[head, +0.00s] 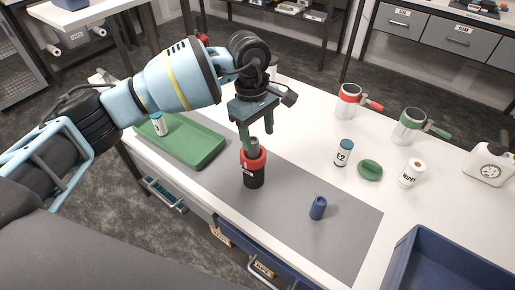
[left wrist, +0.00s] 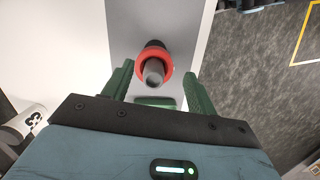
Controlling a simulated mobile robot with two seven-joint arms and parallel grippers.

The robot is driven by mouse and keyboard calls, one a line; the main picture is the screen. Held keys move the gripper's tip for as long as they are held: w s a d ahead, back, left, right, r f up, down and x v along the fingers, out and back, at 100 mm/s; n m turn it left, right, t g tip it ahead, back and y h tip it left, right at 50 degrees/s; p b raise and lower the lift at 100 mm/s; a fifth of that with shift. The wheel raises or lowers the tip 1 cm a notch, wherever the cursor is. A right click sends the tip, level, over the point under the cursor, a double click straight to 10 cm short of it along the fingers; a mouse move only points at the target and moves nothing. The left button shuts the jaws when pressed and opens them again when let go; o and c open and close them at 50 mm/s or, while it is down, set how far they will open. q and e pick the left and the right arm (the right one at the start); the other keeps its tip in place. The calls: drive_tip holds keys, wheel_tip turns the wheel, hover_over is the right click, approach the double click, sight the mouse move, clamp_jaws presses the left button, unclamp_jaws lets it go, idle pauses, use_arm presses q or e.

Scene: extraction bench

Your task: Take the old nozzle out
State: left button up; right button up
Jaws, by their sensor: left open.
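The old nozzle (head: 254,142) appears as a grey tube standing upright in a black holder (head: 254,178) with a red collar (head: 260,158), on the grey mat. In the left wrist view the nozzle (left wrist: 154,73) shows end-on inside the red collar (left wrist: 144,66). My left gripper (head: 257,139) is open above the holder, its green fingers pointing down. In the left wrist view the nozzle's end lies between the fingers of the gripper (left wrist: 157,74), with gaps on both sides. I cannot tell how far down the fingers reach beside it. My right gripper is not in view.
A green tray (head: 205,160) with a white bottle (head: 158,124) lies left. A small blue cylinder (head: 318,208) stands right on the grey mat (head: 345,250). Behind are a teal-topped bottle (head: 343,155), green object (head: 370,170) and wipes roll (head: 410,173). A blue bin (head: 408,240) is front right.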

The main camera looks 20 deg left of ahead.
sight(253, 139)
use_arm(q)
drive_tip(key=a, duration=0.1)
drive_tip(key=w+a+r, duration=0.1)
drive_tip(key=r+y, duration=0.1)
drive_tip(key=shift+w+a+t, duration=0.25)
drive_tip(key=shift+a+t, duration=0.05)
drive_tip(key=shift+a, duration=0.1)
drive_tip(key=shift+f, duration=1.15)
drive_tip(key=shift+d+f+p, duration=0.15)
drive_tip(key=shift+d+f, duration=0.05)
drive_tip(key=shift+f, duration=0.75)
drive_tip(key=shift+d+f+p, duration=0.1)
drive_tip(key=shift+d+f, duration=0.05)
drive_tip(key=shift+f, duration=0.8)
drive_tip(key=shift+d+f+p, duration=0.15)
drive_tip(key=shift+d+f, duration=0.05)
drive_tip(key=shift+f, duration=0.75)
drive_tip(key=shift+s, duration=0.1)
drive_tip(key=c, duration=1.1)
drive_tip(key=shift+o, duration=0.2)
drive_tip(key=shift+r, duration=0.15)
